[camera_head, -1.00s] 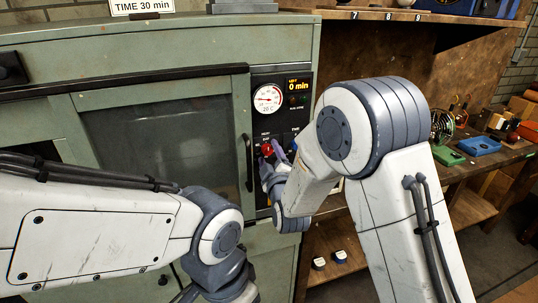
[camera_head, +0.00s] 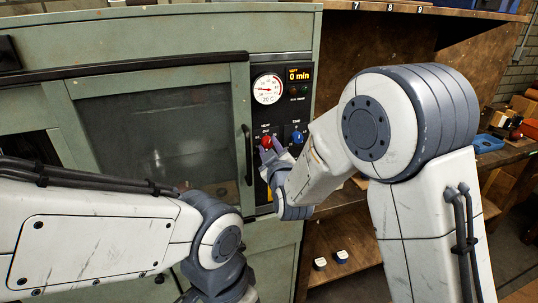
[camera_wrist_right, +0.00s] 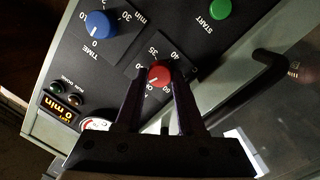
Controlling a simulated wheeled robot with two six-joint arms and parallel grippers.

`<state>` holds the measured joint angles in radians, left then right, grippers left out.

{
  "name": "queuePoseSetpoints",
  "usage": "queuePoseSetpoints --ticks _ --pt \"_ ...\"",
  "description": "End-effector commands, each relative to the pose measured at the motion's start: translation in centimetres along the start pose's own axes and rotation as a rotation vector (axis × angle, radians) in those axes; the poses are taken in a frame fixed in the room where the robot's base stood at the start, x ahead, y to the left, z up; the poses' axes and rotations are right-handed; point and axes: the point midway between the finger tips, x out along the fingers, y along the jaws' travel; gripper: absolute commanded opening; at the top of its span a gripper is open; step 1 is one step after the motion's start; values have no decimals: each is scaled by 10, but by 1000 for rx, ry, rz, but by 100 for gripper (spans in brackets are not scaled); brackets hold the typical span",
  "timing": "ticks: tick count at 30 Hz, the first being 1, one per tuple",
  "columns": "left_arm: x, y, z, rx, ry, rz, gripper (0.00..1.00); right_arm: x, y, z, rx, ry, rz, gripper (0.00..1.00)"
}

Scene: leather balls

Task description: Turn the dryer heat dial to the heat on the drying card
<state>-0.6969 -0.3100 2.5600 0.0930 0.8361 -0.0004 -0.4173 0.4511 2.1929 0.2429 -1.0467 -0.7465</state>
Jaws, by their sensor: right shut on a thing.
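The red heat dial (camera_head: 266,142) is on the dryer's black control panel (camera_head: 283,115). It also shows in the right wrist view (camera_wrist_right: 159,74), with a white pointer line toward the lower left; the exact mark it points at is hard to read. My right gripper (camera_head: 270,152) is at the dial, its two dark fingers (camera_wrist_right: 159,90) on either side of the dial and shut on it. My left arm crosses the lower left of the head view; its gripper is out of frame. The drying card does not show now.
The blue time dial (camera_head: 297,137) and green start button (camera_wrist_right: 220,9) are close by. The display (camera_head: 298,75) reads 0 min, and the gauge (camera_head: 268,89) is above the dials. The dryer door handle (camera_head: 248,155) stands out just left of the panel.

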Motion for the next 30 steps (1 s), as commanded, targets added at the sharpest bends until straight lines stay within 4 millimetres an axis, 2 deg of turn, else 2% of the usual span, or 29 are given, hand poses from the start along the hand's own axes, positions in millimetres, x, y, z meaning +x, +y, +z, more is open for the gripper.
queuePoseSetpoints --ticks 1,15,21,30 --pt "11 -1 1 0 0 0 0 0 -2 3 44 0 -3 0" --pt "54 -4 3 0 0 0 0 0 -1 3 458 -27 -43 0" --pt "67 -5 4 0 0 0 0 0 0 2 582 -36 -55 0" --pt "76 -6 4 0 0 0 0 0 2 0 678 -43 -64 0"
